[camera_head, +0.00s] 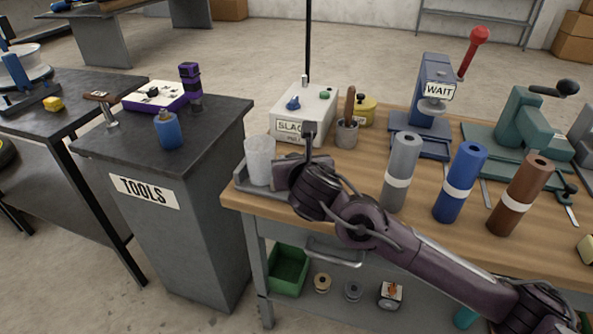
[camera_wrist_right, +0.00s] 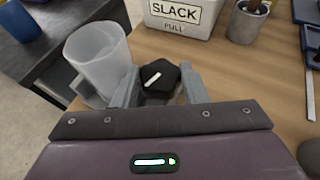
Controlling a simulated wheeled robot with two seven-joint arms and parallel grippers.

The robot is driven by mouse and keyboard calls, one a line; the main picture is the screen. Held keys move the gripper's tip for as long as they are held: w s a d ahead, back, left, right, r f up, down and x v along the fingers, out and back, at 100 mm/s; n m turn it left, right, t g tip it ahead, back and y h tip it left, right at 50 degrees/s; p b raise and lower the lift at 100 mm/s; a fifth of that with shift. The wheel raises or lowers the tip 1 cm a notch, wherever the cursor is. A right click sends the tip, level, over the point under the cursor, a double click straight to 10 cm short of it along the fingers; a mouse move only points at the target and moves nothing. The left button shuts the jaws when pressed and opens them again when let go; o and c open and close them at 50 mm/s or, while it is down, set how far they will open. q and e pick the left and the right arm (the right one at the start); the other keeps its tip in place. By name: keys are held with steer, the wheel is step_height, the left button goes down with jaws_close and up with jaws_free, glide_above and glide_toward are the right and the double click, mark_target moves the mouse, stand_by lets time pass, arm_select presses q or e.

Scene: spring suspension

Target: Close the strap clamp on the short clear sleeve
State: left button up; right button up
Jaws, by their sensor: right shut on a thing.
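The short clear sleeve (camera_head: 259,160) stands upright at the left front corner of the workbench; it is also at the upper left of the right wrist view (camera_wrist_right: 98,58). A dark faceted knob (camera_wrist_right: 163,84) with a white line on top is beside it, and I take it for the strap clamp's knob. My right gripper (camera_wrist_right: 159,76) is shut on this knob, with one grey finger on each side. In the head view my right wrist hides the knob and the fingertips. The strap itself cannot be made out. My left gripper is not in view.
A box labelled SLACK PULL (camera_head: 303,115) stands behind my right gripper, with a tool cup (camera_head: 347,133) beside it. Grey (camera_head: 402,172), blue (camera_head: 460,183) and brown (camera_head: 517,195) cylinders stand to the right. The TOOLS cabinet (camera_head: 178,220) is left of the workbench.

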steer(key=m+h+b, duration=0.3)
steer(key=h, duration=0.1)
steer(key=shift+a+m, duration=0.3)
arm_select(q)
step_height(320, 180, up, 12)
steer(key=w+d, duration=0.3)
arm_select(e)
steer(key=shift+m+h, duration=0.3)
steer(key=shift+h, duration=0.2)
steer(key=shift+a+r+m+h, duration=0.1)
steer(key=shift+m+h, duration=0.3)
steer(key=shift+h, duration=0.1)
steer(key=shift+m+h, duration=0.3)
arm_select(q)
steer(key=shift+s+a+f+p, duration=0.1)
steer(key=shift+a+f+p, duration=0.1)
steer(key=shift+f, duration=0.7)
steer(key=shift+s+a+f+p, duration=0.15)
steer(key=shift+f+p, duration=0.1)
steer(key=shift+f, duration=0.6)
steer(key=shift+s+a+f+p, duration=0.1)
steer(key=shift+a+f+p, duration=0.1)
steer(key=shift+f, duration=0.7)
arm_select(e)
steer(key=shift+a+m+g+h, duration=0.1)
steer(key=shift+m+g+h, duration=0.7)
steer(key=shift+m+h, duration=0.35)
steer(key=o, duration=1)
